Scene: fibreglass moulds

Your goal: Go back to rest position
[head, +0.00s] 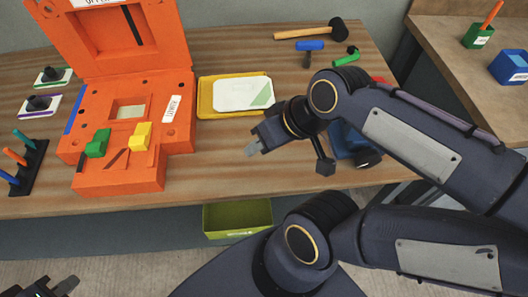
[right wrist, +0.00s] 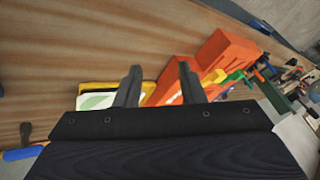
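My right gripper (head: 252,148) is above the wooden table in the head view, between the orange mould and the blue object at right. In the right wrist view its two fingers (right wrist: 158,88) stand apart with nothing between them, so it is open and empty. My left gripper (head: 62,288) only shows at the bottom left corner of the head view, low in front of the table; its opening is unclear. The orange mould (head: 120,178) lies open at left, its lid upright, with green and yellow blocks on it.
A yellow tray (head: 204,98) with a white sheet (head: 240,94) lies behind my right gripper. A hammer (head: 308,32), a blue-handled tool (head: 310,46) and a green-handled tool (head: 346,59) lie at the back. A green bin (head: 237,217) is below the table's front edge.

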